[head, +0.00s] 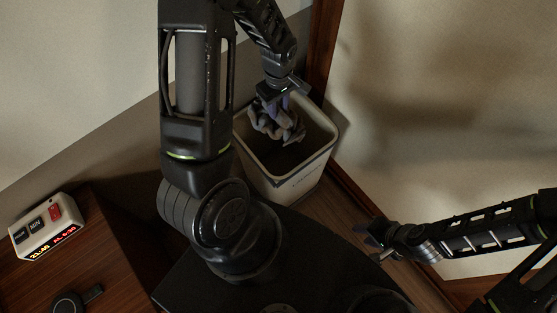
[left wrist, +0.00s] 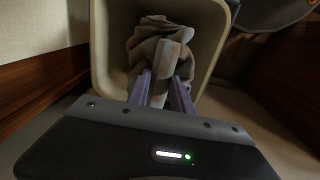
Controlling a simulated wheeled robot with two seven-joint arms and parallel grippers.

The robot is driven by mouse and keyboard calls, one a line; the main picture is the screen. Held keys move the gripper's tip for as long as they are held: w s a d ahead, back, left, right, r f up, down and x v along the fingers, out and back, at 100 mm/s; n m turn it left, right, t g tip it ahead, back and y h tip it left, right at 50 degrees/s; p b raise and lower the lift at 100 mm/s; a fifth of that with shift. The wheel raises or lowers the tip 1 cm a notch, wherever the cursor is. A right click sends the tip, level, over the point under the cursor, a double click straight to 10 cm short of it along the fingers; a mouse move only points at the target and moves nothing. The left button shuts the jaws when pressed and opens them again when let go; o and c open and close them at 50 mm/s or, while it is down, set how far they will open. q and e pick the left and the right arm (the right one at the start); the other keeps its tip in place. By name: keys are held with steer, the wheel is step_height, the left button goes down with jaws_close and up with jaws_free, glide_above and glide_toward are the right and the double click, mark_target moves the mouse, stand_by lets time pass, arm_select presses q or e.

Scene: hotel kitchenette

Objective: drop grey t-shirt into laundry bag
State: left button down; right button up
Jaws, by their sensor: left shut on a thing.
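In the left wrist view the t-shirt (left wrist: 160,52) is pinched between the purple fingers of my left gripper (left wrist: 160,88), within the outline of the bag's walls (left wrist: 104,50). How deep the shirt hangs in the bag is hard to tell. My right gripper (head: 372,232) is away from the bag at the lower right, empty; its finger gap is unclear.
The bag stands in a corner by the walls and a wooden post (head: 322,45). At the left, a wooden surface (head: 110,245) holds a digital clock (head: 46,226) and a small dark round object (head: 68,303).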

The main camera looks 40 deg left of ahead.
arm_select(q)
steer(key=c, duration=1.1)
jaws_free()
steer(key=shift+o, duration=0.2)
step_height(320, 180, up, 8)
steer(key=shift+f+p, duration=0.1)
steer(key=shift+p, duration=0.3)
